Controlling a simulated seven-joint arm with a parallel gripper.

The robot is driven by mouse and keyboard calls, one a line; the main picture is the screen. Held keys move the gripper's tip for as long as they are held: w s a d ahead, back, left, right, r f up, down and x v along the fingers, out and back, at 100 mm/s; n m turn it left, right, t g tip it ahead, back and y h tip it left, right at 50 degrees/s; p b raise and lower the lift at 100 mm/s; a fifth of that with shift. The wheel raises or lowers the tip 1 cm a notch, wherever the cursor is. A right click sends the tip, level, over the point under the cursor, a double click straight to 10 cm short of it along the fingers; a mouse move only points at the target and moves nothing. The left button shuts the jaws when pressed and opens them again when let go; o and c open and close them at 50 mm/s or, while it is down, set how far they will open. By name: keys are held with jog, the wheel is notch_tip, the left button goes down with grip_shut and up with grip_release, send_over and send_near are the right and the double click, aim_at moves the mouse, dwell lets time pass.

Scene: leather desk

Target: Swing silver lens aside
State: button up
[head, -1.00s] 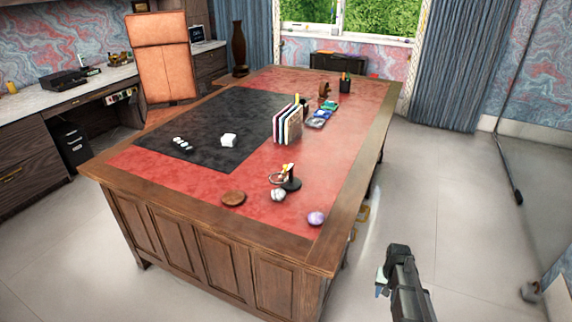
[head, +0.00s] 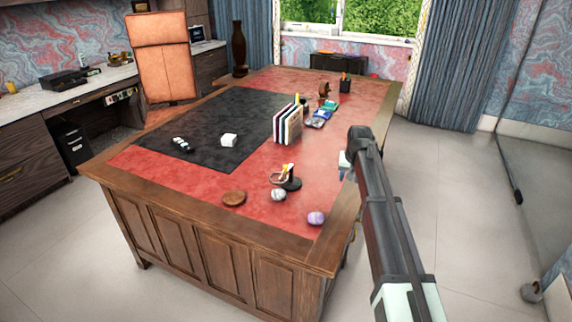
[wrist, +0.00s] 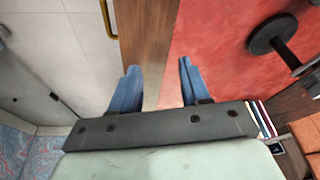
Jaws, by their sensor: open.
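A small stand with a black round base (head: 291,184) is on the red leather near the desk's front right. A pale silvery ring (head: 279,177), apparently the lens, sits at its left side; its joint is too small to make out. In the wrist view a black disc on a rod (wrist: 272,33), apparently this stand, shows at upper right. My gripper (wrist: 158,82) is open and empty, its two blue fingers apart above the desk's wooden edge, left of the stand in that view. In the head view my gripper (head: 345,165) is at the desk's right edge, right of the stand and apart from it.
On the desk (head: 345,215) near the stand are a silver-grey ball (head: 278,195), a purple ball (head: 316,218) and a brown disc (head: 233,198). Upright books (head: 287,125) stand farther back. The red leather between stand and right edge is clear.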

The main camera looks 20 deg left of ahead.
aim_at(286, 165)
jog(key=s+a+r+n+y, duration=0.15)
jog(key=s+a+r, duration=0.25)
jog(key=a+r, duration=0.45)
jog(key=s+a+r+n, duration=0.3)
jog(key=s+a+r, duration=0.15)
jog(key=a, duration=0.65)
jog(key=x, duration=0.9)
jog(key=w+x, duration=0.1)
jog(key=x, duration=0.3)
jog(key=shift+a+f, duration=0.1)
jog(key=shift+a, duration=0.1)
grip_shut()
